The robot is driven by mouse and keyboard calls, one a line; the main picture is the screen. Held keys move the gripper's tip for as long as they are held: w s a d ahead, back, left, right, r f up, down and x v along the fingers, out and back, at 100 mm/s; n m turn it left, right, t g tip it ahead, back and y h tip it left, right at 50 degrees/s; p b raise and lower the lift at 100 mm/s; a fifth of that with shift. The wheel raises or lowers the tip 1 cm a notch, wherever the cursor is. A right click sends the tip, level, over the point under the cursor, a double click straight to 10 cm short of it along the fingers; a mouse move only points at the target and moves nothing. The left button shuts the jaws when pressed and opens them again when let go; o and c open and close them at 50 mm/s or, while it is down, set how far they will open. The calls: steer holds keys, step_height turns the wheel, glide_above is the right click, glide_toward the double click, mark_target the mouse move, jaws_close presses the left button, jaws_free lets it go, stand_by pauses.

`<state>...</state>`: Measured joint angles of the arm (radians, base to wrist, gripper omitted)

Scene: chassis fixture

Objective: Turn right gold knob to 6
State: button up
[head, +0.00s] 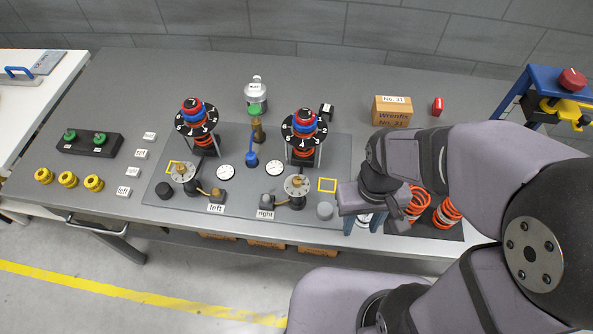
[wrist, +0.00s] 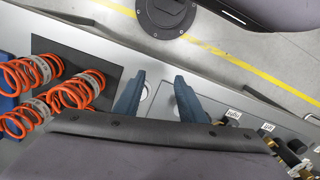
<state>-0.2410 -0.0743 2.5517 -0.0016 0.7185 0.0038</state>
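The right station carries a black numbered dial (head: 303,128) with a red and blue top above an orange spring. My gripper (head: 362,219) is to the right of the right station, pointing down near the table's front edge. In the wrist view its blue fingers (wrist: 158,100) are apart with nothing held between them.
Orange springs (head: 447,213) stand on a dark mat right of my gripper. A cardboard box (head: 392,111) and red block (head: 437,106) stand behind. White round gauges (head: 275,169) sit between the stations.

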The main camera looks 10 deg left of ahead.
mark_target(296, 179)
steer(key=w+a+r+n, duration=0.1)
steer(key=w+a+r, duration=0.1)
steer(key=a, duration=0.2)
steer(key=w+a+r+n+p, duration=0.1)
steer(key=w+a+r+n, duration=0.1)
steer(key=a, duration=0.3)
steer(key=w+a+r+n+t, duration=0.1)
steer(key=w+a+r+n, duration=0.1)
steer(key=a, duration=0.3)
steer(key=shift+w+a+y, duration=0.2)
steer(key=shift+w+y, duration=0.1)
steer(key=shift+w, duration=0.15)
steer(key=r+n, duration=0.1)
steer(key=w+r+n, duration=0.1)
steer(key=r, duration=0.1)
steer(key=w+a+r+n, duration=0.1)
steer(key=shift+a+r+n, duration=0.1)
steer(key=shift+r+n, duration=0.2)
steer(key=shift+r, duration=0.1)
steer(key=shift+s+d+n, duration=0.2)
steer(key=shift+s+n, duration=0.05)
steer(key=shift+n, duration=0.25)
steer(key=shift+f, duration=0.1)
steer(key=shift+f+p, duration=1.05)
steer(key=shift+f, duration=2.55)
jaws_close()
